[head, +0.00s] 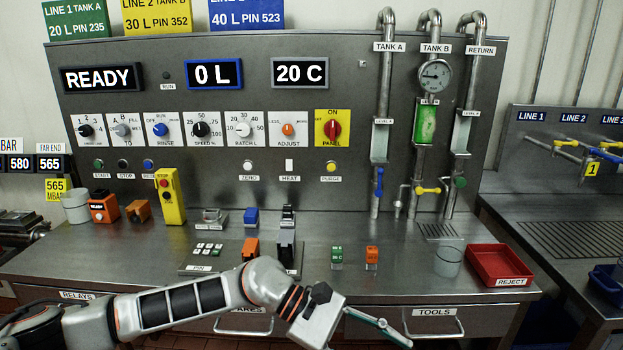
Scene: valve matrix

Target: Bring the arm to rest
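My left arm comes in from the left and stretches across the front of the console. My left gripper (385,328) is low in the middle of the head view, in front of the drawers and below the worktop's front edge. It points right and slightly down. One slim finger shows clearly, and the other cannot be made out, so its opening is unclear. I see nothing held in it. My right gripper is not in view.
Behind is a steel console (330,190) with knobs and displays. A yellow pendant (169,196), an orange block (250,249), a glass beaker (449,261) and a red reject tray (499,266) stand on the worktop. A drawer handle (433,322) is right of the gripper.

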